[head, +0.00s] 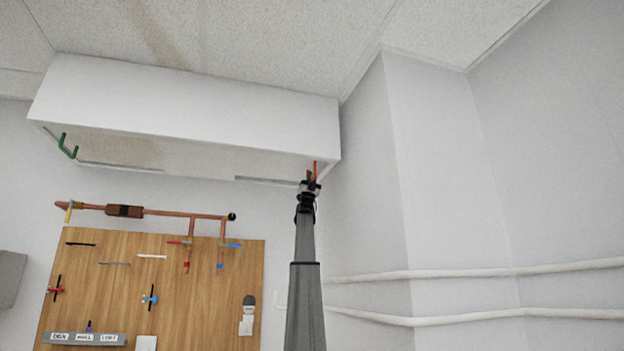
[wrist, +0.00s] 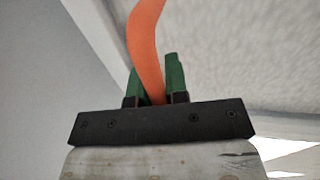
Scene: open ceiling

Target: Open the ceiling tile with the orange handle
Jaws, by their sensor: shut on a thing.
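The orange handle (head: 316,170) hangs at the right end of the underside of a white boxed-down ceiling section (head: 190,95). The ceiling tile (head: 200,152) on that underside shows as a pale panel, with a dark gap along part of its near edge. My gripper (head: 311,181) is raised to the handle at the top of my extended arm. In the wrist view, the green fingers of my gripper (wrist: 158,80) stand on both sides of the orange handle (wrist: 146,40) and are shut on its lower part. The handle's upper end runs out of that view.
A green handle (head: 67,146) is at the left end of the same underside. Below are a copper pipe (head: 160,212) and a wooden tool board (head: 150,280) on the wall. White pipes (head: 470,271) run along the right wall.

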